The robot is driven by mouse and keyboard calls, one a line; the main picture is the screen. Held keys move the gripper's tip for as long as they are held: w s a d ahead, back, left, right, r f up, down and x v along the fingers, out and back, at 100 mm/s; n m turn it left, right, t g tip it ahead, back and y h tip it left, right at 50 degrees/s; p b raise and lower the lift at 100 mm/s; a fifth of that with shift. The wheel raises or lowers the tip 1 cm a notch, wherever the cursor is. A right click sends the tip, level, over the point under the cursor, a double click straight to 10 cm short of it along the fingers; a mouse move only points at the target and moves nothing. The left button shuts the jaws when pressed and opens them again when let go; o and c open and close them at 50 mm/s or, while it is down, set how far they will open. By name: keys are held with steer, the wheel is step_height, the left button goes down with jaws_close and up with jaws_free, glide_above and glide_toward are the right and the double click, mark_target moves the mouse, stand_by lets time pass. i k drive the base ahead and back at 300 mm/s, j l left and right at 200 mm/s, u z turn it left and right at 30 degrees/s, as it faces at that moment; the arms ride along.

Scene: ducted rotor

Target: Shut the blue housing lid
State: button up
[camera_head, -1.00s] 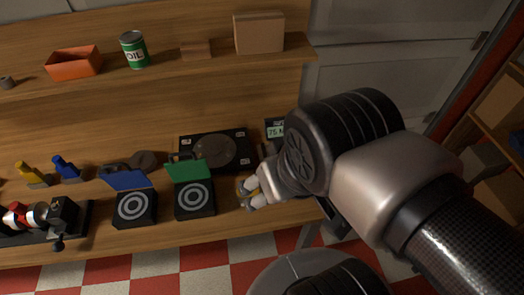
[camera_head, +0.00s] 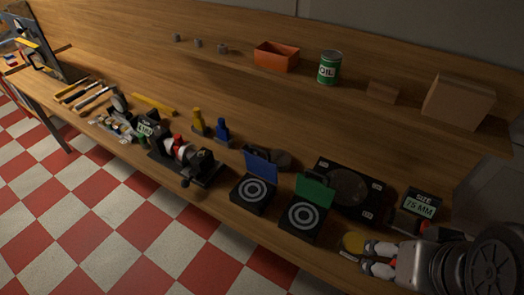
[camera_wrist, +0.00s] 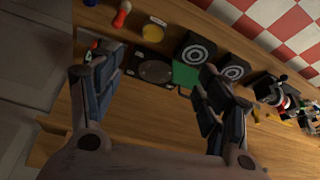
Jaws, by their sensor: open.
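The blue housing lid (camera_head: 262,164) stands raised at the back edge of its black housing (camera_head: 252,195), which has a white ring target on top. Beside it on the right is a similar black housing (camera_head: 301,217) with a raised green lid (camera_head: 315,191). My gripper (camera_head: 368,258) is at the lower right of the head view, to the right of both housings and apart from them. In the wrist view my gripper (camera_wrist: 157,98) has its fingers spread wide with nothing between them. There the green lid (camera_wrist: 187,75) shows by the right finger; the blue lid is hidden or too small to tell.
A black plate with a round disc (camera_head: 348,189) lies behind the green-lidded housing. A sign reading 75 MM (camera_head: 420,203) stands near my gripper. A black vise-like device (camera_head: 190,160) and blue (camera_head: 222,131) and yellow (camera_head: 198,122) bottles lie left. The shelf holds an oil can (camera_head: 329,68).

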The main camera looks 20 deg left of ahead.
mark_target(264, 168)
steer(key=i+j, duration=0.1)
steer(key=j, duration=0.25)
steer(key=i+j+u, duration=0.1)
steer(key=j, duration=0.3)
steer(key=i+j, duration=0.1)
steer(key=j, duration=0.25)
steer(key=i+j, duration=0.1)
steer(key=j, duration=0.25)
steer(key=u, duration=0.05)
